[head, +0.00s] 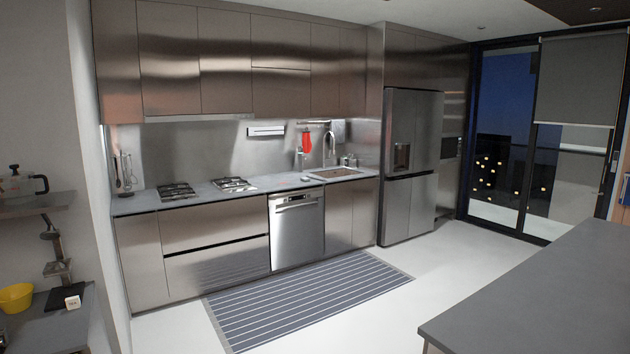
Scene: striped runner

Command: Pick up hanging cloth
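A red cloth (306,142) hangs from a rail on the steel backsplash, above the counter and left of the sink faucet. It is small in the head view and hangs straight down. The counter (280,183) runs below it. The cloth is across the room, behind the striped runner from here. Neither of my grippers shows in the head view.
A striped runner (300,302) lies on the floor before the dishwasher (297,228). A grey island (540,295) fills the lower right. A shelf with a yellow bowl (16,298) stands at left. Pale floor is clear between runner and island.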

